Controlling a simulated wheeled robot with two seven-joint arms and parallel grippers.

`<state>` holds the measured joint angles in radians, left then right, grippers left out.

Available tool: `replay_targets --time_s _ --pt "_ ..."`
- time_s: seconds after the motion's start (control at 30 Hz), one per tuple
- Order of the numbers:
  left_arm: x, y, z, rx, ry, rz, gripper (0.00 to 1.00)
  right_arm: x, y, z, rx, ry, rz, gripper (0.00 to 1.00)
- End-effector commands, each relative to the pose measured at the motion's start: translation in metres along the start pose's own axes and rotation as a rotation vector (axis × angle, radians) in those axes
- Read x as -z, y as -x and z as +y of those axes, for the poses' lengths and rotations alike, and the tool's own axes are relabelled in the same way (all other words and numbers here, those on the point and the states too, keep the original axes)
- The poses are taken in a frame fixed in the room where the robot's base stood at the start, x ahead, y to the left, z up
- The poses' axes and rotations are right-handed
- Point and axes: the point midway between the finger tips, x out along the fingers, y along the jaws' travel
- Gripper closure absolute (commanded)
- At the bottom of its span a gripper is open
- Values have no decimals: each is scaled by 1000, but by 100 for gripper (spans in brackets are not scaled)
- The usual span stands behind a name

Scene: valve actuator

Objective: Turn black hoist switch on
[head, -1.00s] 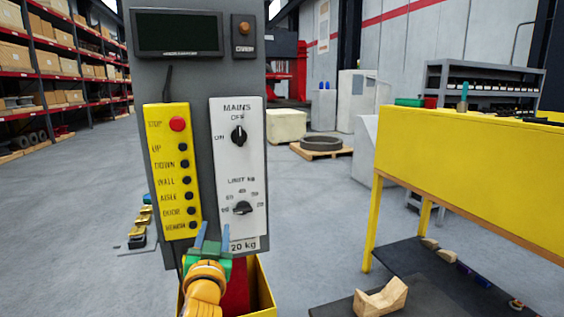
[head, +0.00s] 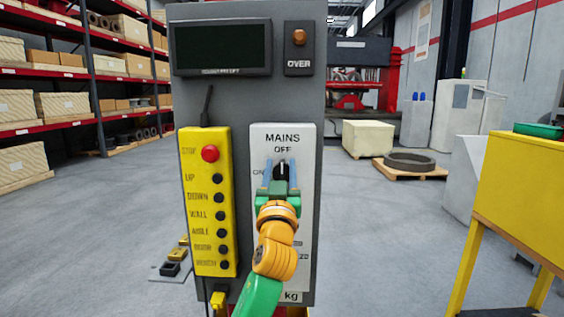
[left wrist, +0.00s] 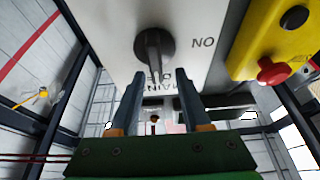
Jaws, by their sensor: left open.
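The black hoist switch (head: 282,166) is a round knob with a raised bar on the white MAINS panel (head: 300,143). Its bar points at OFF; the ON mark is to its left. The knob also shows in the left wrist view (left wrist: 154,46), where the picture is upside down. My left gripper (head: 282,174) is in front of the knob with its two blue fingers apart, one on each side of it in the head view. In the left wrist view the open fingers (left wrist: 160,75) end just short of the knob, with nothing between them. My right gripper is not in view.
Left of the panel is a yellow button box (head: 205,235) with a red stop button (head: 210,153) and several black buttons. A dark display (head: 221,47) is above. My arm hides the lower dial. A yellow bench (head: 520,190) stands at the right, with open floor between.

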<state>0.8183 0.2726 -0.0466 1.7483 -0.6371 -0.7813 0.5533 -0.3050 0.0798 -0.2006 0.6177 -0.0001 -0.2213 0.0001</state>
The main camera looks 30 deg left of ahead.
Motion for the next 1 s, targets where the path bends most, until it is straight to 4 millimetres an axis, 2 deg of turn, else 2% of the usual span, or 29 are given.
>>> replay_targets --time_s 0.17,0.2,0.37,0.4,0.73,1.0 --pt "-1 0 0 0 0 0 52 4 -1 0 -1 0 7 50" --pt "-1 0 0 0 0 0 55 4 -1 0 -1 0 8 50" --pt "-1 0 0 0 -1 0 98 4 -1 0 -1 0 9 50" --pt "-1 0 0 0 -1 0 100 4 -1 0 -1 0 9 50" --pt "-2 0 0 8 19 0 100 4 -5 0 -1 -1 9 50" --pt "-6 2 -2 61 155 0 100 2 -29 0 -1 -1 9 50"
